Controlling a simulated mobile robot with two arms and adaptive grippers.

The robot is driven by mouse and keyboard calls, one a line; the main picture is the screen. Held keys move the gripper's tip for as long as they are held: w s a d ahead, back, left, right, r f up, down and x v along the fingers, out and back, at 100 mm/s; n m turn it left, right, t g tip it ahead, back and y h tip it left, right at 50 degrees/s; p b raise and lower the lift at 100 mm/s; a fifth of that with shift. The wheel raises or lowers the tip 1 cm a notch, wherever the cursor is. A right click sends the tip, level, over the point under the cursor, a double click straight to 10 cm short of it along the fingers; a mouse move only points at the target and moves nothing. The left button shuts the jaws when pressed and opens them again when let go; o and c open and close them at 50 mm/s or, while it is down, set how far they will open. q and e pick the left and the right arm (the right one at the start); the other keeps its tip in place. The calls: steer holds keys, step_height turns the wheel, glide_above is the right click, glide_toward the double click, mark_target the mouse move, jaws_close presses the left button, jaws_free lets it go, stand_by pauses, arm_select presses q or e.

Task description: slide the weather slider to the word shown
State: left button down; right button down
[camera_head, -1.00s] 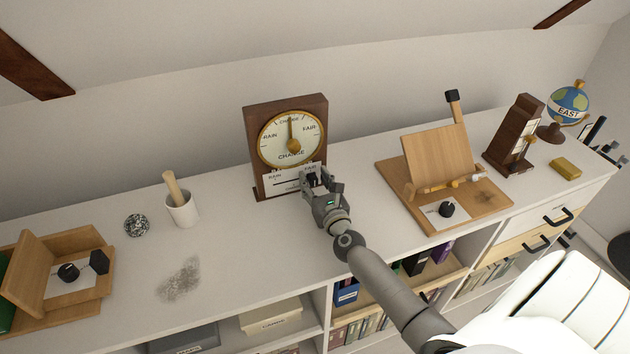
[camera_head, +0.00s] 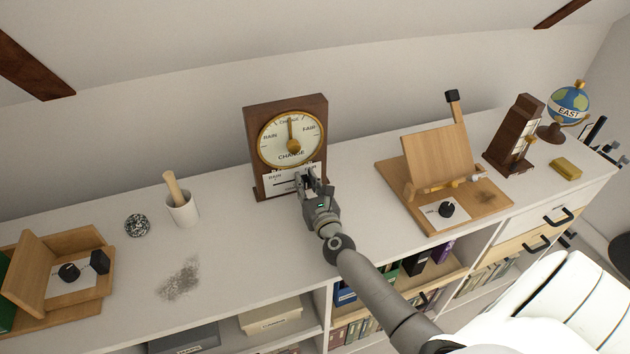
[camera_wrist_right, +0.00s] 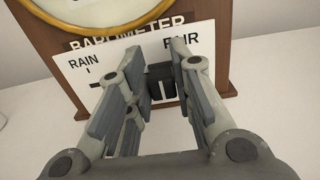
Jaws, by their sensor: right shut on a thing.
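The barometer (camera_head: 250,130) is a dark wooden box standing upright on the white cabinet top. Its round dial (camera_head: 273,140) reads RAIN, CHANGE and FAIR, and its gold needle points up to CHANGE; the word CHANGE also shows below the needle. The white slider plate (camera_head: 275,182) below carries RAIN at left and FAIR at right, seen in the right wrist view. My right gripper (camera_head: 308,179) is shut on the black slider knob (camera_wrist_right: 160,78), which sits between these words, right of the plate's middle. Gripper fingers hide part of the plate. My left gripper is not in view.
A wooden stand with a knob (camera_head: 447,208) is to the right, with a dark wooden instrument (camera_head: 512,135) and a globe marked EAST (camera_head: 568,104) beyond. The cabinet top before the barometer is clear.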

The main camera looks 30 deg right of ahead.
steer(key=a, duration=0.2)
steer(key=shift+w+a, duration=0.35)
steer(key=shift+d, duration=0.1)
steer(key=c, duration=1.3)
jaws_free()
steer(key=shift+o, duration=0.2)
steer(key=shift+s, duration=0.15)
steer(key=v, duration=1.1)
steer(key=shift+s, duration=0.4)
steer(key=shift+f, duration=0.1)
